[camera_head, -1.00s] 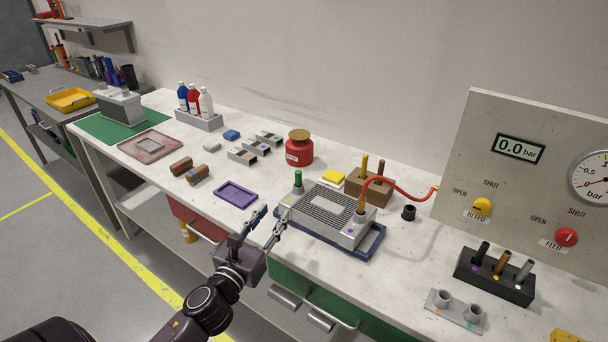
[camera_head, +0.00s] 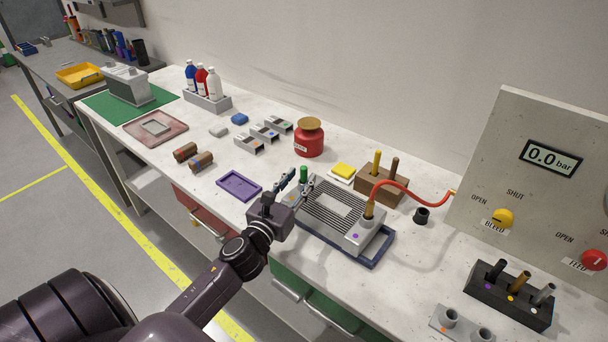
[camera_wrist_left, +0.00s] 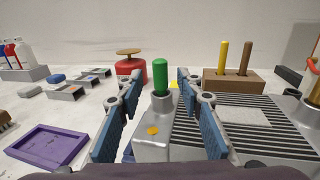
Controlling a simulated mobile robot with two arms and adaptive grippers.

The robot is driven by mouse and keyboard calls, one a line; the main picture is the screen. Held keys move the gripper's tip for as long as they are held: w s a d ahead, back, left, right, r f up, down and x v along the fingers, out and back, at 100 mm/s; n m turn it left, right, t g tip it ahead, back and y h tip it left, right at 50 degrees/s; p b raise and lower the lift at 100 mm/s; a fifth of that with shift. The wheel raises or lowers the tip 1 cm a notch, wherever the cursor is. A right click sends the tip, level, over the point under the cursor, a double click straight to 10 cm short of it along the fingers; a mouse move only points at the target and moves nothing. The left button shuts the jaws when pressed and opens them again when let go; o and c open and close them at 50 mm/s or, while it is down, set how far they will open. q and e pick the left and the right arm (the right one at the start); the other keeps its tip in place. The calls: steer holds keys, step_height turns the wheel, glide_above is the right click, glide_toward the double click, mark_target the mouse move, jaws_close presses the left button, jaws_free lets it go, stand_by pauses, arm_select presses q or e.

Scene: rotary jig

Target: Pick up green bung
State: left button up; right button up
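The green bung (camera_head: 304,173) stands upright at the left end of the grey ribbed block, and it also shows in the left wrist view (camera_wrist_left: 160,76), seated in a round grey socket above an orange dot. My left gripper (camera_head: 295,182) is open just in front of the bung. In the left wrist view its two blue-padded fingers (camera_wrist_left: 160,115) stand apart on either side of the bung, with gaps visible between the pads and the bung. The ribbed block (camera_head: 333,206) sits in a blue tray (camera_head: 377,259). My right gripper is not in view.
A red hose (camera_head: 408,184) runs from the block's brown fitting to the gauge panel (camera_head: 480,165). A wooden holder (camera_head: 383,187) with yellow and brown bungs stands behind. A red pot (camera_head: 309,140) and purple tray (camera_head: 239,185) are nearby.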

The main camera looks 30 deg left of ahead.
arm_select(q)
steer(key=shift+w+a, duration=0.15)
steer(key=shift+w, duration=1.25)
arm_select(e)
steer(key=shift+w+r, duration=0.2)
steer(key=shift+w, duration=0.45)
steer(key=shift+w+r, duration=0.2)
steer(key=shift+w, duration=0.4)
arm_select(q)
steer(key=shift+c, duration=0.4)
jaws_close()
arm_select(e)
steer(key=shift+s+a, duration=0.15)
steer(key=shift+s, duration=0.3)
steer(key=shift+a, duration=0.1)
